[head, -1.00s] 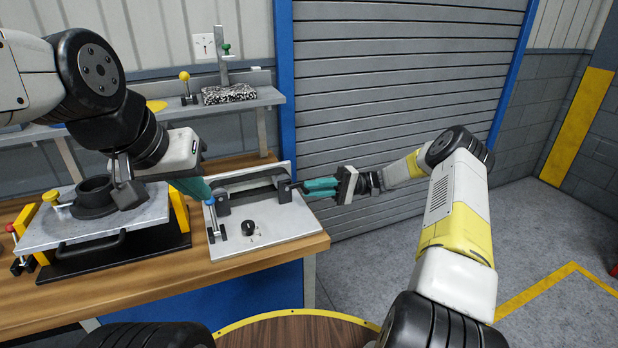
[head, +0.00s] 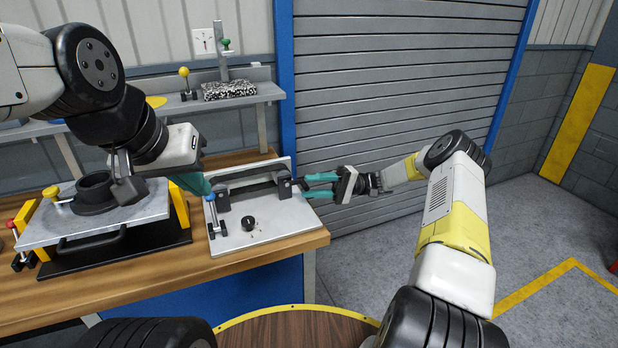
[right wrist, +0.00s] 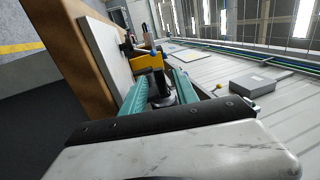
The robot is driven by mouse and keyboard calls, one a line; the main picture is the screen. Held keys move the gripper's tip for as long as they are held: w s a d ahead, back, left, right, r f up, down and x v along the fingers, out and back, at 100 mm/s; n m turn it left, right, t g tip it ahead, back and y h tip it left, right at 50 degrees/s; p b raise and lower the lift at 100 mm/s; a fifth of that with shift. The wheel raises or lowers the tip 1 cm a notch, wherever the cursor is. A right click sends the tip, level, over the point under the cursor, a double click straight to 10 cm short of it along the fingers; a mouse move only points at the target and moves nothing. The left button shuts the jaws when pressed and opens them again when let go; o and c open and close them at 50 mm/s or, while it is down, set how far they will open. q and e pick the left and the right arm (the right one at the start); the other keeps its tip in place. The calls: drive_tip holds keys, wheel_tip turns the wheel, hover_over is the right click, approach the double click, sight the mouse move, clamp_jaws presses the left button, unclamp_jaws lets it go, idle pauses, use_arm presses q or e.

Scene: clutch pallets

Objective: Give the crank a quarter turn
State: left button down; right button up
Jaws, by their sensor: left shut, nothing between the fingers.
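The crank fixture is a pale plate (head: 275,220) with two dark bearing blocks and a dark shaft (head: 250,189) between them. The crank's dark end (head: 301,184) is at the fixture's right side. My right gripper (head: 306,185) reaches it from the right, with its teal fingers apart. In the right wrist view a black handle (right wrist: 161,92) stands between the fingers, with gaps beside it. My left gripper (head: 207,190) is shut and empty, at the fixture's left side close to a blue-handled toggle clamp (head: 214,215); whether they touch is unclear.
A black knob (head: 249,223) sits on the plate. On the left of the wooden bench (head: 170,275) is a grey plate (head: 140,213) with a black ring part (head: 95,195) and yellow blocks. A shelf behind holds a speckled block (head: 229,90). Floor at the right is free.

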drive_tip(key=shift+d, duration=0.15)
drive_tip(key=v, duration=0.7)
drive_tip(key=shift+d, duration=0.25)
drive_tip(key=shift+w, duration=0.15)
drive_tip(key=s+a+r+t+h, duration=0.1)
drive_tip(key=s+a+r+h, duration=0.35)
drive_tip(key=r+h, duration=0.2)
drive_tip(key=s+a+r+t+h, duration=0.1)
drive_tip(key=s+a+r+h, duration=0.2)
drive_tip(key=s+r+h, duration=0.35)
drive_tip(key=s+d+r+m+t+h, duration=0.1)
drive_tip(key=s+d+r+t+h, duration=0.1)
drive_tip(key=s, duration=0.7)
drive_tip(key=s+d+r+m+t+h, duration=0.2)
drive_tip(key=s+d+r+t, duration=0.3)
drive_tip(key=s, duration=0.5)
wheel_tip(320, 180, up, 2)
drive_tip(key=t, duration=0.3)
drive_tip(key=shift+d+t, duration=0.15)
drive_tip(key=shift+t, duration=0.15)
